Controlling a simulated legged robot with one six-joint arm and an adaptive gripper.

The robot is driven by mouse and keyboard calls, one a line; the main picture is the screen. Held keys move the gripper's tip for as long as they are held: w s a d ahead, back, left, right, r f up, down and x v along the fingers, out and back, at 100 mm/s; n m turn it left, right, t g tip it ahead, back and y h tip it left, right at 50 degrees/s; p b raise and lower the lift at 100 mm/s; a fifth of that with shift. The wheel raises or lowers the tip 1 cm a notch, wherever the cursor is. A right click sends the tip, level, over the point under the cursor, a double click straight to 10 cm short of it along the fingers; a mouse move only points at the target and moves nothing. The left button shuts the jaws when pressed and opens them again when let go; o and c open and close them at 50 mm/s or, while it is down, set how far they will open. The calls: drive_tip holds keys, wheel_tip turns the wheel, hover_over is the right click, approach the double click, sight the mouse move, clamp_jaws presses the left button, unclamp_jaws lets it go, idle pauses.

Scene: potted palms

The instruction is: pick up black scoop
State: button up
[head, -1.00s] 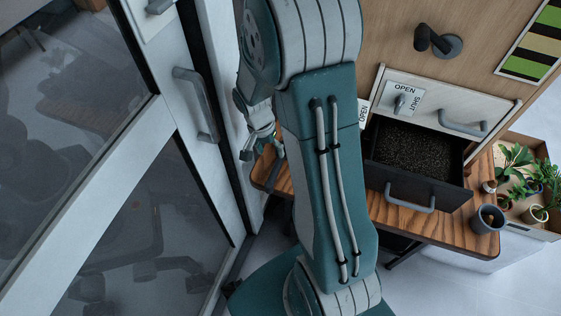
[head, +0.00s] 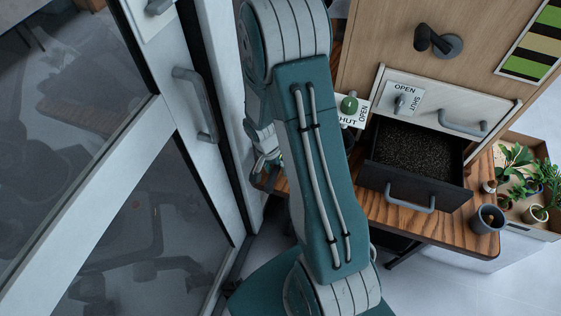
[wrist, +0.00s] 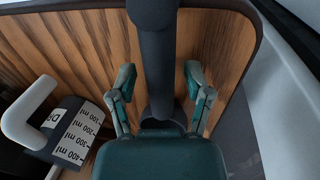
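In the wrist view my gripper (wrist: 158,85) is open, with one finger on each side of an upright dark post (wrist: 157,70). Wood shows between the post and both fingers, so they look apart. I cannot tell whether this post is part of the black scoop. A black vessel with white ml markings (wrist: 74,138) and a pale curved handle (wrist: 22,118) lies at the left of the wrist view, outside the fingers. In the head view my gripper (head: 266,155) is partly visible left of my arm, which hides much of the table.
The wooden table (head: 440,228) bears an open drawer of dark granules (head: 412,150) and a grey cup (head: 487,219). Potted plants (head: 525,180) stand in a tray at right. A glass door (head: 110,200) with a grey handle (head: 197,104) is close on the left.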

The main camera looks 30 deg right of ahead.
clamp_jaws()
